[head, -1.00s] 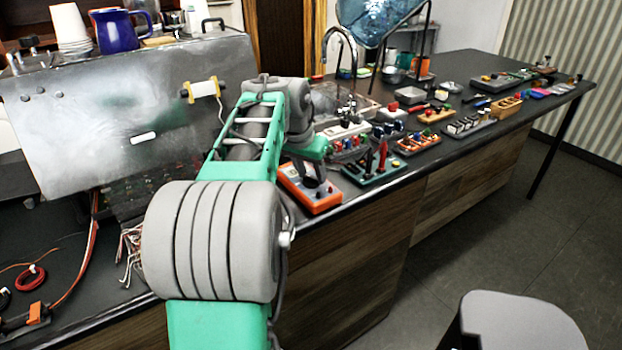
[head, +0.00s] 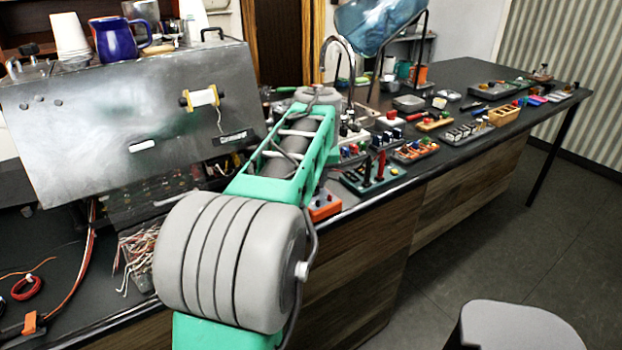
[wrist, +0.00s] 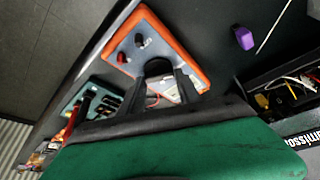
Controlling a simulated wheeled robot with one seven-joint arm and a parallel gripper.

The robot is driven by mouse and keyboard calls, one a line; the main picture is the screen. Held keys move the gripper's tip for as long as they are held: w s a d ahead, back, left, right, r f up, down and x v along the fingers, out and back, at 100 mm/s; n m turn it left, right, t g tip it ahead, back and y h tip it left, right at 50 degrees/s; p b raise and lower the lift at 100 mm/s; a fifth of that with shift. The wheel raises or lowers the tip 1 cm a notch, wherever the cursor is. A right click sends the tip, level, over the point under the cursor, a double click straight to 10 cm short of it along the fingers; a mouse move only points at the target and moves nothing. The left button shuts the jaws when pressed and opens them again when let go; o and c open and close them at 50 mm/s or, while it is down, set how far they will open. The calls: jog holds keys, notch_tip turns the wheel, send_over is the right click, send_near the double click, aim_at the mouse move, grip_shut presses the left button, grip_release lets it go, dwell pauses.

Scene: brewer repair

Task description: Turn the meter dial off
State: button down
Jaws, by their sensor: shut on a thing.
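The orange-rimmed meter (wrist: 176,38) fills the upper middle of the wrist view, with a red knob, a black knob and a pale panel on its face. In the head view only a corner of the meter (head: 324,206) shows past my arm. The dark round dial (wrist: 157,66) sits on the meter's face. My gripper (wrist: 161,78) is at the meter, its dark fingers shut on the dial. The dial's marks and pointer are hidden or too small to read. My arm hides the gripper in the head view.
A green-based block with red and black upright parts (head: 374,176) stands close to the meter's right. The big metal panel (head: 90,130) rises at left, with loose wires (head: 138,255) below it. The counter's front edge runs close by the meter.

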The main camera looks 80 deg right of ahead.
aim_at(313, 200)
dwell(0.3)
jog(key=c, duration=0.8)
grip_release()
jog(key=shift+c, duration=0.2)
jog(key=shift+r, duration=0.1)
jog(key=p+v, duration=0.1)
jog(key=v, duration=0.6)
jog(key=shift+r, duration=0.25)
jog(key=shift+s+a, duration=0.1)
jog(key=shift+a, duration=0.05)
